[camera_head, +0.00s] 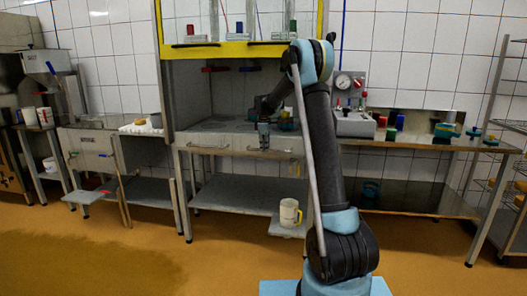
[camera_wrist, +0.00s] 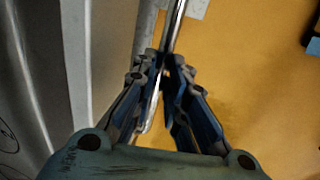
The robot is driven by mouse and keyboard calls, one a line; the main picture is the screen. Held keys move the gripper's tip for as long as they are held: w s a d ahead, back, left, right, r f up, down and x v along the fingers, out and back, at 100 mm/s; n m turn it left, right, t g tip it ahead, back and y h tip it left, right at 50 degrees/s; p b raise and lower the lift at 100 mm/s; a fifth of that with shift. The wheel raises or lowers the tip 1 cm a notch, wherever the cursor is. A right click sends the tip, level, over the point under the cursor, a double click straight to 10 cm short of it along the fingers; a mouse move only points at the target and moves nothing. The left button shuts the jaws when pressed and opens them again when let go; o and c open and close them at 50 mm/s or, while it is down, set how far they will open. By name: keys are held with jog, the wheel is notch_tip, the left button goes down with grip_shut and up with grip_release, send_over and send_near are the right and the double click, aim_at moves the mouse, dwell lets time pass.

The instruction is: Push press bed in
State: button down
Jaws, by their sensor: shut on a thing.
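The press bed (camera_head: 236,141) is a grey metal slab with bar handles along its front, set under the yellow-framed press. My gripper (camera_head: 264,138) is at the front of the bed, right of its middle. In the wrist view my gripper (camera_wrist: 166,65) is shut on a shiny metal handle bar (camera_wrist: 176,25). The bar passes between the fingertips. A grey metal face (camera_wrist: 105,50) stands close on the left of the wrist view. My arm hides part of the bed's right end.
The yellow press frame (camera_head: 225,52) rises above the bed. A bench with a gauge box (camera_head: 352,118) and coloured moulds (camera_head: 445,132) stands right. The floor (camera_head: 130,250) in front is clear.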

jog(key=shift+w+d+r, duration=0.15)
jog(key=shift+w, duration=0.25)
jog(key=c, duration=1.6)
grip_release()
jog(key=shift+s, duration=0.1)
jog(key=shift+s+r, duration=0.1)
jog(key=shift+r, duration=0.25)
notch_tip(320, 180, up, 11)
jog(key=s, duration=0.2)
jog(key=shift+a, duration=0.3)
jog(key=shift+f, duration=0.1)
